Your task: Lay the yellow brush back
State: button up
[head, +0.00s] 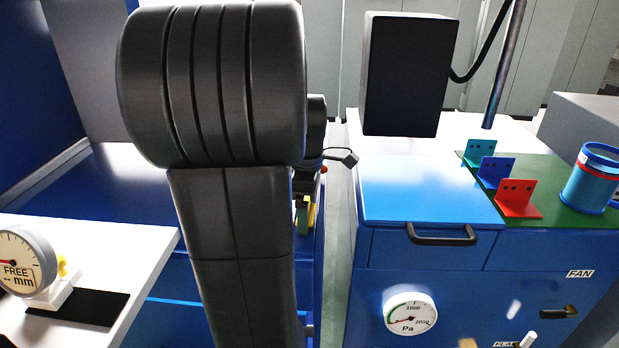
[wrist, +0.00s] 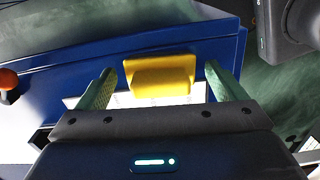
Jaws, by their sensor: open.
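The yellow brush (wrist: 160,76) shows in the wrist view as a yellow block between the two green fingers of my gripper (wrist: 159,69). The fingers stand apart, one on each side of it, with visible gaps. A blue surface lies behind the brush and a white patch shows below it. I cannot tell exactly what the brush rests on. In the head view my arm hides most of this spot. Only a green finger and a small yellow part (head: 312,213) show at the arm's right edge.
A blue cabinet (head: 430,190) with a black handle stands right, bearing teal, blue and red brackets (head: 517,198) and a blue can (head: 590,180). A white table (head: 100,240) with a dial gauge (head: 25,262) is at left. An orange knob (wrist: 9,79) shows in the wrist view.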

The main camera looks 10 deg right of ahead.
aim_at(311, 211)
notch_tip(311, 211, up, 13)
jog(key=d, duration=0.1)
jog(key=shift+w, duration=0.2)
